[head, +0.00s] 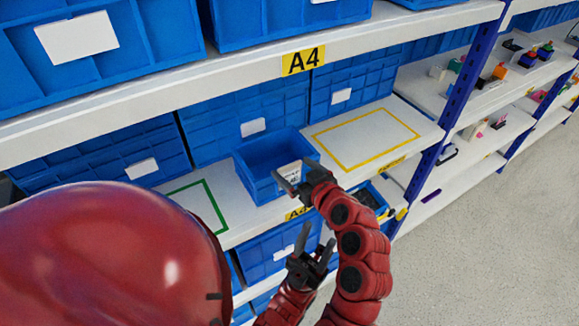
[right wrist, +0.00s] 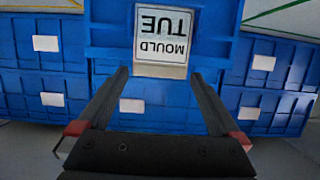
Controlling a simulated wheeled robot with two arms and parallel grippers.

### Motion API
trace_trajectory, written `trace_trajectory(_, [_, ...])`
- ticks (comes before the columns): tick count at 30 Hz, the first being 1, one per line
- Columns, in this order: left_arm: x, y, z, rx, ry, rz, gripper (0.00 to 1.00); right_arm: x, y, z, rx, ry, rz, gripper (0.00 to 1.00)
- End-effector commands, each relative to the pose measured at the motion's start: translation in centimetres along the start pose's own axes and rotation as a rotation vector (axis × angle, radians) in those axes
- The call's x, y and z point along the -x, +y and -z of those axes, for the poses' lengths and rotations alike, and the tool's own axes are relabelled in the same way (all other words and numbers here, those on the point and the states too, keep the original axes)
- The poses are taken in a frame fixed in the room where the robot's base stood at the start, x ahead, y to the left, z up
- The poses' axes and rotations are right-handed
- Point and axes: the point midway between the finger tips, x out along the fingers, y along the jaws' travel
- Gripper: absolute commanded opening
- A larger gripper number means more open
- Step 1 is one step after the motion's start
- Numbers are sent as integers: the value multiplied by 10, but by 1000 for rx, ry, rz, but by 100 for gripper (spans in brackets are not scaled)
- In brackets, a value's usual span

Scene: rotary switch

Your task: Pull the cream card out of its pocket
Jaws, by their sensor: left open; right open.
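A small open blue bin (head: 243,163) stands on the shelf. Its front carries a white label (head: 290,171) in a holder. In the right wrist view the label (right wrist: 163,33) shows upside down and reads "MOULD" and "TUE". A cream-tan strip (right wrist: 160,70) runs along its lower picture edge; I cannot tell where card ends and pocket begins. My right gripper (head: 287,180) is open in front of the label, and its fingertips (right wrist: 159,76) lie either side of the strip with nothing gripped. My left gripper (head: 315,242) is open and empty, lower and in front of the shelf.
A green outline (head: 212,205) marks the shelf left of the bin, a yellow outline (head: 365,138) the clear area to its right. Large blue bins (head: 245,110) stand behind. The A4 shelf edge (head: 225,75) runs above. A blue upright (head: 432,150) stands right.

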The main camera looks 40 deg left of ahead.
Motion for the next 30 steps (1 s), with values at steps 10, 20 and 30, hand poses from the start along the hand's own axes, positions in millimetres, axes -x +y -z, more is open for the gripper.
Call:
trace_trajectory(10, [-1, 0, 0, 0, 0, 0, 50, -4, 0, 0, 0, 3, -2, 95])
trace_trajectory(20, [-1, 0, 0, 0, 0, 0, 50, -4, 0, 0, 0, 2, -1, 35])
trace_trajectory(30, [-2, 0, 0, 0, 0, 0, 50, -3, 2, 6, 1, 3, -1, 34])
